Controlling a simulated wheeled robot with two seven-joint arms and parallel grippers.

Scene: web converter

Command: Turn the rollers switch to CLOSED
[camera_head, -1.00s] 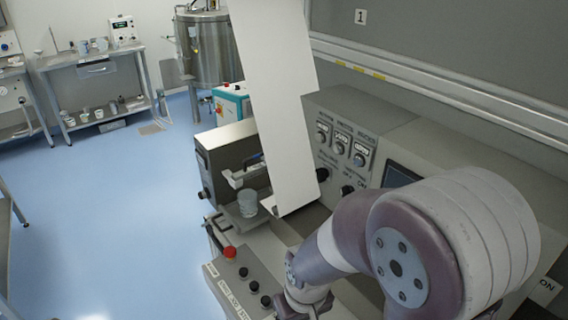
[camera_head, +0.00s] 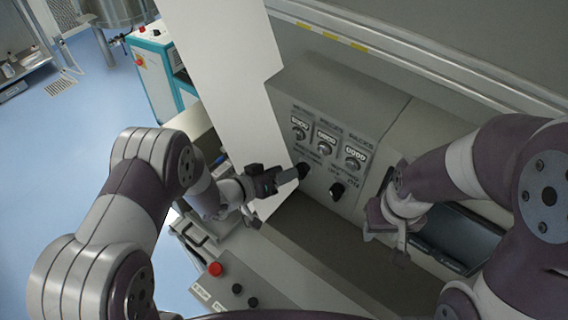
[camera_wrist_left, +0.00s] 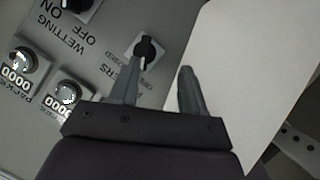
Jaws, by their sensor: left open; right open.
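The rollers switch is a black rotary knob (camera_wrist_left: 145,48) on a light plate in the left wrist view, with a pale mark on its lower side. Its label is partly hidden by a finger, and the small position words are too blurred to read. In the head view the same knob (camera_head: 304,170) shows on the grey panel at the tips of my left gripper (camera_head: 290,176). My left gripper (camera_wrist_left: 158,78) is open and empty, one finger just below the knob, the other to its right; contact is unclear. My right gripper (camera_head: 385,243) is open, in front of the panel's right part.
The black wetting switch (camera_head: 337,190) is right of the rollers knob. Several counters with dials (camera_head: 326,143) sit above. A large white sheet (camera_head: 225,80) runs down close beside my left gripper. A dark screen (camera_head: 455,235) is near my right gripper. A red button (camera_head: 215,269) is lower left.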

